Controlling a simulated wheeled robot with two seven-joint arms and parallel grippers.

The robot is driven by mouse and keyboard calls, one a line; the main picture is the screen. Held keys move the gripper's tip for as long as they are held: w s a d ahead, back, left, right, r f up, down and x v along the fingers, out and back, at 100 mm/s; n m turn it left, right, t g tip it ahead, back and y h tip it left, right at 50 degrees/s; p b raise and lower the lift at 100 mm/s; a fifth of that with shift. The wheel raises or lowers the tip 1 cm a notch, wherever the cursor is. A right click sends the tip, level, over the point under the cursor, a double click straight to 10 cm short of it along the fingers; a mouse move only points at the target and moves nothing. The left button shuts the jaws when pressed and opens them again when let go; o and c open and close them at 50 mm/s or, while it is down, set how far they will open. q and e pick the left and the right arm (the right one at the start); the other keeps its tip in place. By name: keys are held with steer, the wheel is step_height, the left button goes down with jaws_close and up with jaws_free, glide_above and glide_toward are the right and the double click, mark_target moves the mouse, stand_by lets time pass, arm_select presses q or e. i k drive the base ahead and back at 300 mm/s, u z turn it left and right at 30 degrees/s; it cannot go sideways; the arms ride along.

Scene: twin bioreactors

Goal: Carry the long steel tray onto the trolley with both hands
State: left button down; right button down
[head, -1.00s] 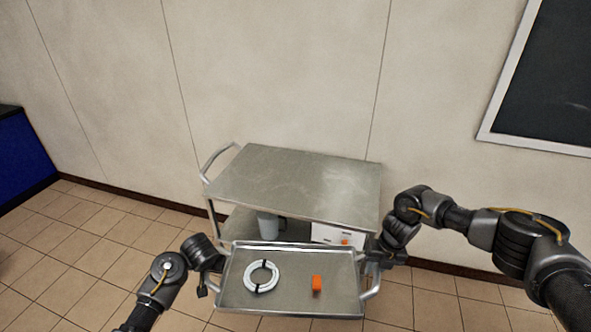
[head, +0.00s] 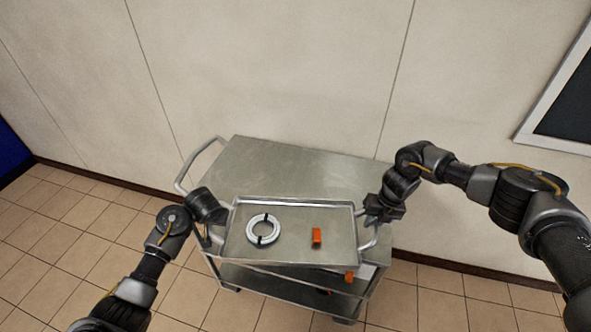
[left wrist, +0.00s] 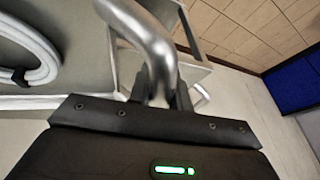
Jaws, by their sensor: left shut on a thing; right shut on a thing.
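The long steel tray (head: 290,257) is held between my two grippers, and in the head view it overlaps the front part of the trolley top (head: 270,165). I cannot tell whether it touches the trolley. A coiled white hose (head: 263,229) with black ties and an orange block (head: 317,236) lie in it. My left gripper (head: 214,236) is at the tray's left end; the left wrist view shows its jaws shut on the tubular tray handle (left wrist: 150,45). My right gripper (head: 372,218) is shut on the handle at the right end, its fingers partly hidden.
The trolley has a push handle (head: 200,160) at its left and a lower shelf (head: 290,285) beneath the tray. The back of its top is bare. A wall stands behind it, with a dark framed panel (head: 570,105) at right. Tiled floor is open to the left.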

mark_target(294, 186)
steer(key=i, duration=0.85)
